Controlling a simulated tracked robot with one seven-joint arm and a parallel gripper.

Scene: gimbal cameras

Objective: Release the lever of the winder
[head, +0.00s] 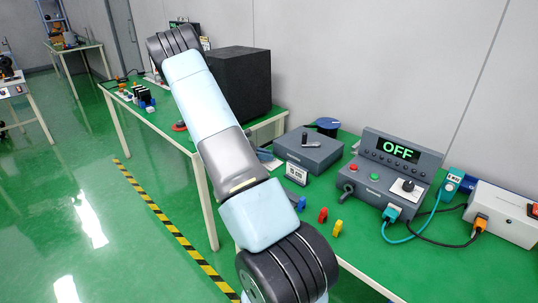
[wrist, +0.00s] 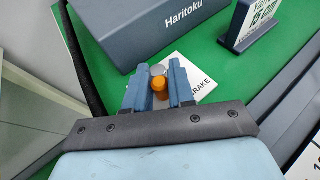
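In the wrist view an orange-tipped lever (wrist: 159,86) stands between the two blue-grey fingers of my gripper (wrist: 158,90). The fingers are close together, and the orange tip fills the gap between them. A round grey part shows just beyond the tip. A white card (wrist: 203,82) reading "BRAKE" lies beside the lever, partly covered by the right finger. A dark grey box (wrist: 185,27) marked "Haritoku" stands just beyond. It appears to be the grey box with a crank on top (head: 310,152) in the head view, where my arm hides the lever.
A small display sign (head: 296,173) stands before the box. A control console (head: 388,178) reading "OFF" is to the right, with cables. Blue, red (head: 322,215) and yellow (head: 337,228) pieces lie on the green table. A large black box (head: 238,82) stands behind my arm.

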